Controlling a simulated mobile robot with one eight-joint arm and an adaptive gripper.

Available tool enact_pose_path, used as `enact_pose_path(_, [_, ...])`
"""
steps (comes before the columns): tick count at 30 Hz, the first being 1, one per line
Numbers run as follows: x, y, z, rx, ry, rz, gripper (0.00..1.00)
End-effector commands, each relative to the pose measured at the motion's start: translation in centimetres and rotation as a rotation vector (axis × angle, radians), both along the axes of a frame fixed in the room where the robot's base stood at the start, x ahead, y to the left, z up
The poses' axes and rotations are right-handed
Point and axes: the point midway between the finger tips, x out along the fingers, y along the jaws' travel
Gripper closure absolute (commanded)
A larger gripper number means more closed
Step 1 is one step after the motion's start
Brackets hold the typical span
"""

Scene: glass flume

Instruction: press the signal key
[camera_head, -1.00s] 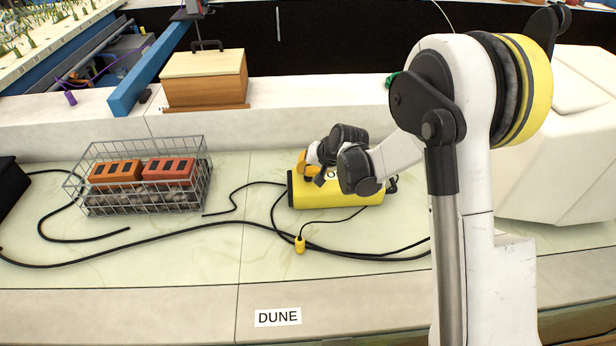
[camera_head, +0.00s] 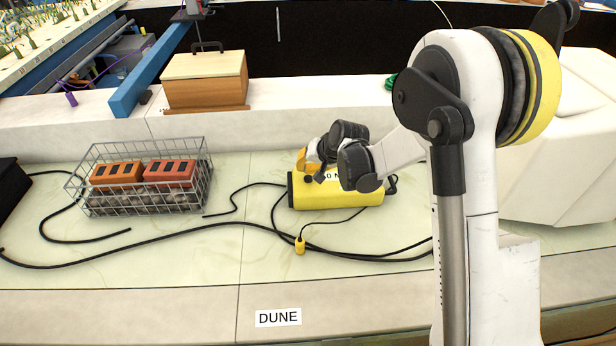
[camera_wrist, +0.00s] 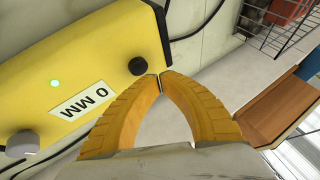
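A yellow box (camera_head: 340,196) lies on the pale floor of the flume; in the wrist view the yellow box (camera_wrist: 80,70) shows a "0 MM" label (camera_wrist: 83,98), a lit green lamp (camera_wrist: 55,83), a round black button (camera_wrist: 138,66) near one end and a grey knob (camera_wrist: 21,145) near the other. No part is marked as the signal key. My gripper (camera_wrist: 160,83) has its two orange fingers shut tip to tip with nothing between them. The tips are close beside the black button, with a small gap in the picture. In the head view my gripper (camera_head: 305,160) is at the box's left end.
A wire basket (camera_head: 140,200) with orange-red blocks stands to the left. Black cables (camera_head: 180,230) cross the floor, one with a yellow plug (camera_head: 300,245). A wooden box (camera_head: 205,80) sits on the ledge behind. A "DUNE" label (camera_head: 278,317) is on the front rim.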

Motion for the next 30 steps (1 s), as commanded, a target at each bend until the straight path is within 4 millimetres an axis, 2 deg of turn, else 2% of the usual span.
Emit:
enact_pose_path(5, [0.0, 0.0, 0.7, 0.0, 0.0, 0.0, 1.0])
enact_pose_path(19, [0.0, 0.0, 5.8, 0.0, 0.0, 0.0, 1.0])
enact_pose_path(30, [0.0, 0.0, 6.0, 0.0, 0.0, 0.0, 1.0])
